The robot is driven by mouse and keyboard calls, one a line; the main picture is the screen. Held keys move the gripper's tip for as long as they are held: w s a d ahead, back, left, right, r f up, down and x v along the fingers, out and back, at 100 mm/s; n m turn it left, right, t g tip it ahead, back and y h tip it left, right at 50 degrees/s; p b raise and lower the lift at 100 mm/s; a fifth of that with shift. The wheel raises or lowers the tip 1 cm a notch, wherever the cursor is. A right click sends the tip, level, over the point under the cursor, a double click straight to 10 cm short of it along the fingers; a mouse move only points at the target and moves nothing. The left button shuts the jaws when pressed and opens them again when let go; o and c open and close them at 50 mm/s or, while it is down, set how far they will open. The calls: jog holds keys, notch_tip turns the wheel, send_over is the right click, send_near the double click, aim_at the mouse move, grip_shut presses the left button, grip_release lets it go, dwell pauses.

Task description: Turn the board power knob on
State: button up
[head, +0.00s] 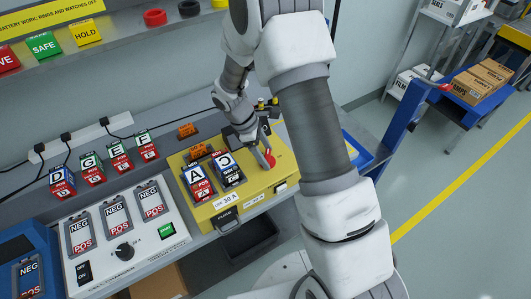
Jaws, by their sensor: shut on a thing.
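The yellow board (205,213) lies on the bench at the middle of the head view. A round red knob (269,159) sits on its right part. My gripper (262,150) comes down from above and is shut on the red knob. The fingers and the wrist hide part of the knob, so its pointer direction cannot be told. Two battery packs, A (195,177) and C (226,167), stand in the board's left part. A "30 A" label and a black fuse piece (226,218) are on its front edge.
A white charger (150,235) with a black knob stands left of the board. Several battery packs on leads (119,155) line the back of the bench. A shelf with coloured signs (88,32) hangs above. A blue cart (400,125) stands at right.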

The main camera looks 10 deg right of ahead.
jog(key=m, duration=0.3)
jog(key=m+g+y, duration=0.1)
jog(key=m, duration=0.1)
jog(key=shift+w+m+g+b, duration=0.15)
jog(key=shift+m+g+b, duration=0.15)
jog(key=shift+m, duration=0.1)
jog(key=m+y, duration=0.1)
jog(key=m, duration=0.1)
jog(key=m+g+y, duration=0.1)
jog(key=m, duration=0.1)
jog(key=shift+d+m, duration=0.2)
jog(key=shift+m, duration=0.1)
jog(key=o, duration=1.3)
jog(key=v, duration=1.7)
jog(key=shift+w+r, duration=0.15)
jog(key=shift+r, duration=0.05)
